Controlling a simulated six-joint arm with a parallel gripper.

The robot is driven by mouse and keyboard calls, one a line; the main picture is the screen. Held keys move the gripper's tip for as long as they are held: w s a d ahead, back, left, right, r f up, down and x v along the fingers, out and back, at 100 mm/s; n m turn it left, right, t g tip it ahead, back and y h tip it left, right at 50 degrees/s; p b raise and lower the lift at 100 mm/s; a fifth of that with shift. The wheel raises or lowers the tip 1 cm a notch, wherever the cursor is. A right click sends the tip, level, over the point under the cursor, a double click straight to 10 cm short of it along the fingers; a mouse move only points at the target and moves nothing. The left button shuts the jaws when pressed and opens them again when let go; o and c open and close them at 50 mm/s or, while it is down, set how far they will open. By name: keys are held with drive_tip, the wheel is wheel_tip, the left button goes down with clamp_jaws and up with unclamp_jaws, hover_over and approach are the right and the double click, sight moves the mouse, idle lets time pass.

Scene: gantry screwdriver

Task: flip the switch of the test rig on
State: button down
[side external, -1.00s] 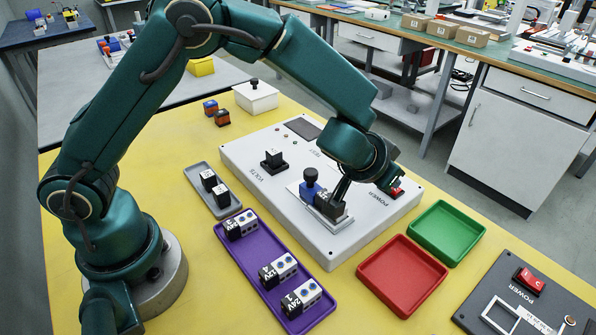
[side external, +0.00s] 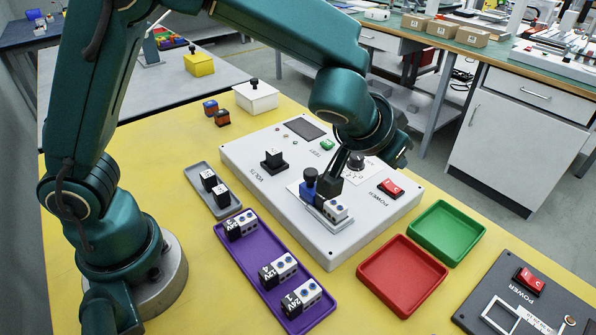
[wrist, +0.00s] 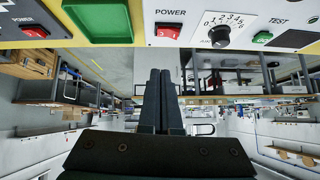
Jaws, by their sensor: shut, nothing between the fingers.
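The test rig (side external: 250,190) is a white box on the yellow table, with a red rocker switch (side external: 391,188) marked POWER on its right part. The switch also shows near the top centre of the wrist view (wrist: 168,33); I cannot tell which way it is tipped. My gripper (side external: 336,172) is shut and empty, above the rig beside the blue-knobbed clamp, to the left of the switch and apart from it. Its dark fingers (wrist: 160,74) lie together in the wrist view. A block with blue-ringed terminals (side external: 336,209) sits by the clamp.
A red tray (side external: 402,308), a green tray (side external: 448,258) and a purple tray (side external: 236,264) with blocks stand in front.

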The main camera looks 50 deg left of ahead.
drive_tip(key=v, duration=0.6)
drive_tip(key=shift+s, duration=0.1)
drive_tip(key=shift+a+r+y, duration=0.1)
drive_tip(key=shift+a+y, duration=0.2)
drive_tip(key=shift+a, duration=0.25)
hover_over(392, 187)
drive_tip(key=s, duration=0.2)
drive_tip(key=f, duration=0.7)
drive_tip(key=shift+w+a+f, duration=0.1)
drive_tip(key=shift+w+a, duration=0.05)
drive_tip(key=shift+w, duration=0.1)
wheel_tip(392, 187, down, 2)
drive_tip(key=shift+a+f, duration=0.25)
drive_tip(key=shift+f, duration=0.6)
